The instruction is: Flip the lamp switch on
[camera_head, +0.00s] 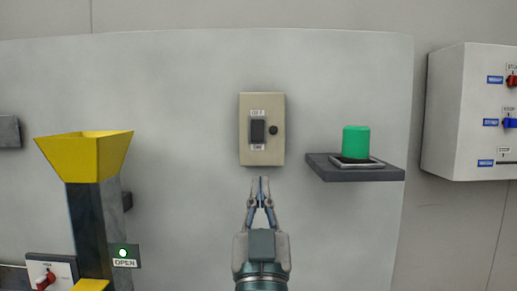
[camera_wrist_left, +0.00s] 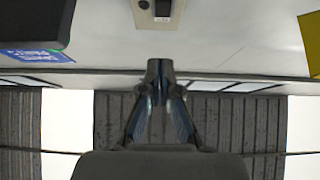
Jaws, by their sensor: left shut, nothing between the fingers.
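A beige switch box (camera_head: 247,150) is mounted on the grey wall panel, in the middle of the head view. It carries a dark rocker switch (camera_head: 257,131) with small labels above and below, and a round black knob (camera_head: 274,130) beside it. My left gripper (camera_head: 262,180) points up at the panel just below the box, with its fingertips together and empty. A gap to the box shows in the left wrist view, where the closed fingertips (camera_wrist_left: 160,68) are mid-picture and part of the box (camera_wrist_left: 143,14) is at the top edge. My right gripper is not in view.
A green cylinder (camera_head: 356,142) stands on a dark shelf (camera_head: 350,174) right of the box. A white control box (camera_head: 455,120) is at far right. The panel around the switch box is bare.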

